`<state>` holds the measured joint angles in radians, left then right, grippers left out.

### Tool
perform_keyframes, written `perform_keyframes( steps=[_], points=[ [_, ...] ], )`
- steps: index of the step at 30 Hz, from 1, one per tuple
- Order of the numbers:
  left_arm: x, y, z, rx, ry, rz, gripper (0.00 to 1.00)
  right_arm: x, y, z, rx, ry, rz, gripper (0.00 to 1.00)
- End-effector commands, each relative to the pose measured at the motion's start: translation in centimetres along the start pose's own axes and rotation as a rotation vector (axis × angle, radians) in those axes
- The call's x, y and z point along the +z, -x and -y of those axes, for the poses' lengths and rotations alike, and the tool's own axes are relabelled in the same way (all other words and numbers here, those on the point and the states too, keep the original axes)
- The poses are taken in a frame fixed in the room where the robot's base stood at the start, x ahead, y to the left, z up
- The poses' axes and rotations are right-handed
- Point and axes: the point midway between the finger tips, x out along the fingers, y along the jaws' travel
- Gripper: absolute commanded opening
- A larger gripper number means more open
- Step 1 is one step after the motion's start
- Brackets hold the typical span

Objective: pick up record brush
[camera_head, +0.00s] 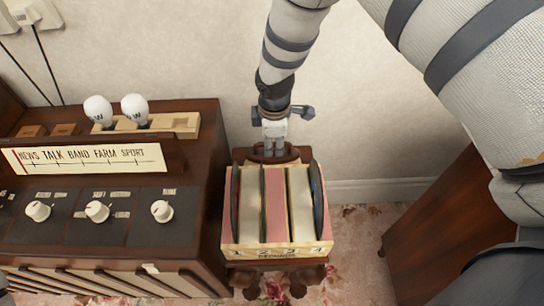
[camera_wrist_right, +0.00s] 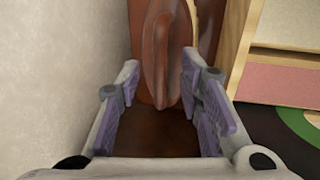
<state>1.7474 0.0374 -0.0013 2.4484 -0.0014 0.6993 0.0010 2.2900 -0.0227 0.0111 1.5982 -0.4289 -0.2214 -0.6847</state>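My right gripper (camera_head: 275,140) reaches down behind the record box, close to the wall. In the right wrist view its two fingers (camera_wrist_right: 163,112) are open and apart. A smooth, reddish-brown, rounded wooden piece (camera_wrist_right: 168,60) reaches into the gap between the fingers, with visible space on its left and little on its right. It looks like the record brush, but I cannot tell it surely from the wooden stand. In the head view, brown wood (camera_head: 248,155) shows behind the box, partly hidden by the gripper. My left gripper is not in view.
The record box (camera_head: 277,249) holds upright records and dividers on a small carved wooden stand (camera_head: 245,277). A large radio (camera_head: 120,180) with knobs and white bulbs stands at left. A wooden cabinet (camera_head: 440,220) is at right. The wall (camera_wrist_right: 60,70) is close beside the gripper.

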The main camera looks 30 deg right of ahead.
Motion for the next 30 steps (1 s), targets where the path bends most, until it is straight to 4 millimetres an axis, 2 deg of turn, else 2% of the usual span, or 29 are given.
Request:
perform_keyframes(
  steps=[1,3,10,11,15,26,28,30],
  points=[
    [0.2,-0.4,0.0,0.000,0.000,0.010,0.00,0.1,-1.2,0.2,-0.006,0.000,0.002,0.34],
    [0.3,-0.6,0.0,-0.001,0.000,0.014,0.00,0.0,-1.9,0.1,-0.003,0.000,0.001,0.34],
    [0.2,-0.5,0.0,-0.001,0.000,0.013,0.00,0.0,-2.0,0.0,0.000,0.000,-0.001,0.34],
    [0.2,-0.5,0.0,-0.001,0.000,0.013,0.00,0.0,-2.0,0.0,0.000,-0.001,-0.001,0.29],
    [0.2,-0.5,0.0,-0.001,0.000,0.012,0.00,0.0,-2.0,0.0,0.000,-0.001,-0.001,0.00],
    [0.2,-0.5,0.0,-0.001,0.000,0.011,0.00,0.0,-1.9,-0.1,0.001,-0.001,-0.001,0.00],
    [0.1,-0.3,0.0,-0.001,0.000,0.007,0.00,-0.1,-1.0,-0.3,0.004,-0.002,-0.003,0.00],
    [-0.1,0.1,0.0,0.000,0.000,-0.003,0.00,-0.1,0.6,-0.7,0.007,-0.002,-0.005,0.00]
  ],
)
